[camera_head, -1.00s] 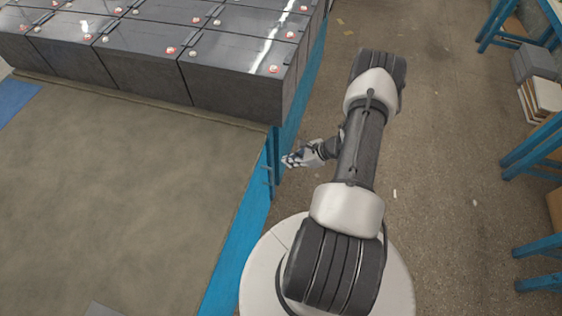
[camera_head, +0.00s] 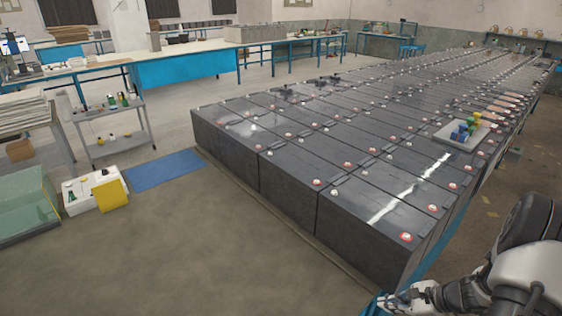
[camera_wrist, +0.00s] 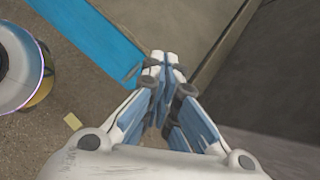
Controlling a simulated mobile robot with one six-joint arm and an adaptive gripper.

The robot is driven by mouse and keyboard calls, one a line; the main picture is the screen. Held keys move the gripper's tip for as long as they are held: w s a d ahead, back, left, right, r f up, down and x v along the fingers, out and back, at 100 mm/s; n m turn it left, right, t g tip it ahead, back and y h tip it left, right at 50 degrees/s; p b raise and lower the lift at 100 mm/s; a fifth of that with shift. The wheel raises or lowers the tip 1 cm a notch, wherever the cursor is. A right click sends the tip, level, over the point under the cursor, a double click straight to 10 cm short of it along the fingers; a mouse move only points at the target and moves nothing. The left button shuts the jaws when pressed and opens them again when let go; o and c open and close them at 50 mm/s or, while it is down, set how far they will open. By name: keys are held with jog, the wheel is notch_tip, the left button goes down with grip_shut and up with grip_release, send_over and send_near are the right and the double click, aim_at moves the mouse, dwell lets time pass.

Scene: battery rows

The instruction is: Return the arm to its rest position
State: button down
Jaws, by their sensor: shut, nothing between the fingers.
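My gripper (camera_wrist: 165,58) is shut and empty in the wrist view, its fingertips together above the floor. In the head view my gripper (camera_head: 385,304) shows at the bottom edge, low beside the near right corner of the battery block (camera_head: 330,215). My arm (camera_head: 530,270) fills the lower right corner of the head view, and most of it is out of the picture.
A blue rail (camera_wrist: 95,38) runs on the floor close to my gripper. A tray with coloured blocks (camera_head: 452,137) sits on the batteries. A trolley (camera_head: 125,145), a blue mat (camera_head: 165,169) and a white box (camera_head: 93,194) stand left. The floor (camera_head: 190,250) in front is clear.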

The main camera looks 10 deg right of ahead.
jog(key=s+a+r+n+g+h, duration=0.1)
jog(key=a+r+n+g, duration=0.1)
jog(key=a+r+n, duration=0.65)
jog(key=s+a+r+n+g+h, duration=0.15)
jog(key=a+r+n, duration=0.25)
jog(key=a+r, duration=0.85)
jog(key=s+a+r+n+t+h, duration=0.2)
jog(key=s+a+r+n+h, duration=0.1)
jog(key=s+r+n, duration=0.7)
jog(key=shift+s+a+r+n, duration=0.35)
jog(key=shift+s+a+r, duration=0.1)
jog(key=shift+s, duration=1.85)
